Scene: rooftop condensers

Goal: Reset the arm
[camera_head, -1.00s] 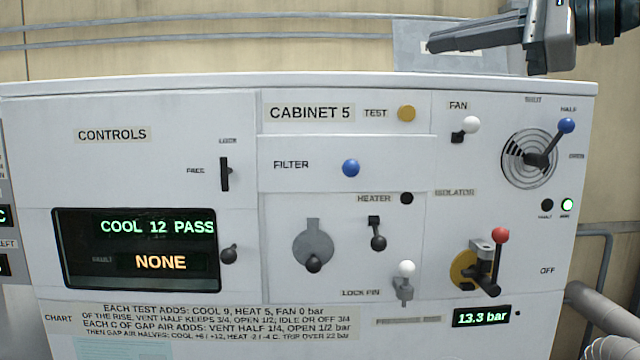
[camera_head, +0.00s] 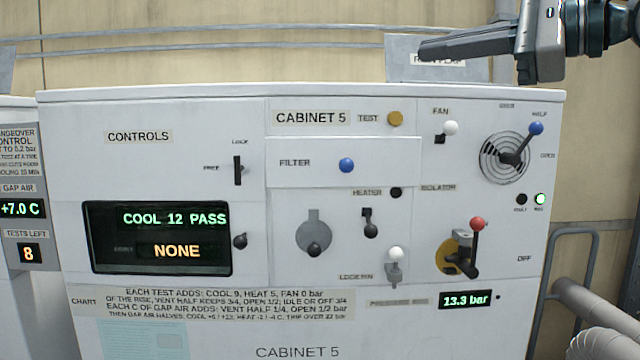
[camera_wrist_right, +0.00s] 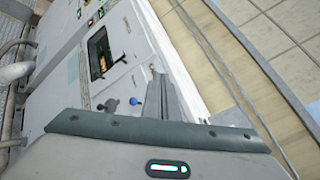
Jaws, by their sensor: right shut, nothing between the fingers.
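My right gripper (camera_head: 424,50) comes in from the upper right in the head view, above the top edge of the cabinet. Its fingers point left and are shut with nothing between them. The closed fingers also show in the right wrist view (camera_wrist_right: 163,97). They are clear of the cabinet's controls in the head view. My left gripper is in neither view now.
Cabinet 5 (camera_head: 345,230) fills the middle, with projecting levers and knobs, a red-tipped isolator handle (camera_head: 478,224) and a blue-tipped vent lever (camera_head: 536,128). A gauge panel (camera_head: 22,225) stands at the left. Pipes (camera_head: 598,287) run at the lower right. A wall is behind.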

